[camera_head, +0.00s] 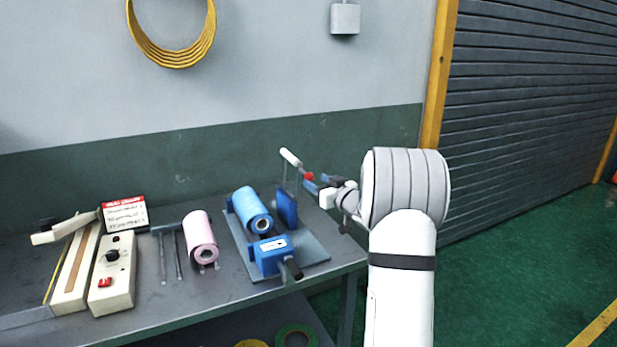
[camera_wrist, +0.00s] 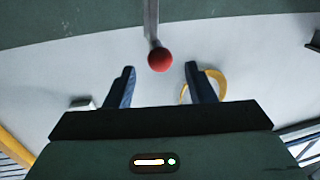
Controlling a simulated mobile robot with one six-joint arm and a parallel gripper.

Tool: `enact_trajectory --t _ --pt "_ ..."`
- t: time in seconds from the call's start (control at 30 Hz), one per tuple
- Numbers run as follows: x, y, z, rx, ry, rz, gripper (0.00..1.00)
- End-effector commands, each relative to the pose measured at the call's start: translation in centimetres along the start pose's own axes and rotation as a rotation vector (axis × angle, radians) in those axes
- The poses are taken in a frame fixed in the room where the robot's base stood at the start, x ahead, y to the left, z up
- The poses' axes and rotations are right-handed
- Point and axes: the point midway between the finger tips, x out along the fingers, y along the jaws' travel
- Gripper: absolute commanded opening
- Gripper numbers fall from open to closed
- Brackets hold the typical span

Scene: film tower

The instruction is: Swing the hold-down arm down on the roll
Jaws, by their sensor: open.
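The blue roll (camera_head: 251,208) lies on the stand's base plate (camera_head: 313,248), between a blue upright plate (camera_head: 287,207) and a blue block (camera_head: 270,257) with a dark knob. The hold-down arm (camera_head: 299,166) is raised above and behind the roll, clear of it. It has a white cylinder at its left end and a red knob (camera_head: 308,176) at its right end. My gripper (camera_head: 316,182) is open at the red knob. In the wrist view the red knob (camera_wrist: 160,60) is between the blue fingertips (camera_wrist: 160,69), with gaps at both sides.
A pink roll (camera_head: 201,238) sits on a rack left of the stand. A cream sealer (camera_head: 112,280) and a red-and-white sign (camera_head: 124,214) are farther left on the table (camera_head: 195,297). The wall is behind. The floor right of the table is clear.

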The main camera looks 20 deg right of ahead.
Motion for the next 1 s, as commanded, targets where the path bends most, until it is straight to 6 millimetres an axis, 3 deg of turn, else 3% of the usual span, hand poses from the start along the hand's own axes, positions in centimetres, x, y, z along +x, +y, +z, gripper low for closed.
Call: enact_trajectory --t 0.1,0.3,0.67,1.0 --pt "2.1 -0.1 -0.1 0.000 -0.001 -0.002 0.49" --pt "4.6 -0.1 -0.1 -0.001 -0.001 0.000 0.49" --pt "5.3 -0.1 0.0 0.000 -0.001 0.000 0.49" --pt "5.3 -0.2 0.0 -0.001 -0.001 0.000 0.22"
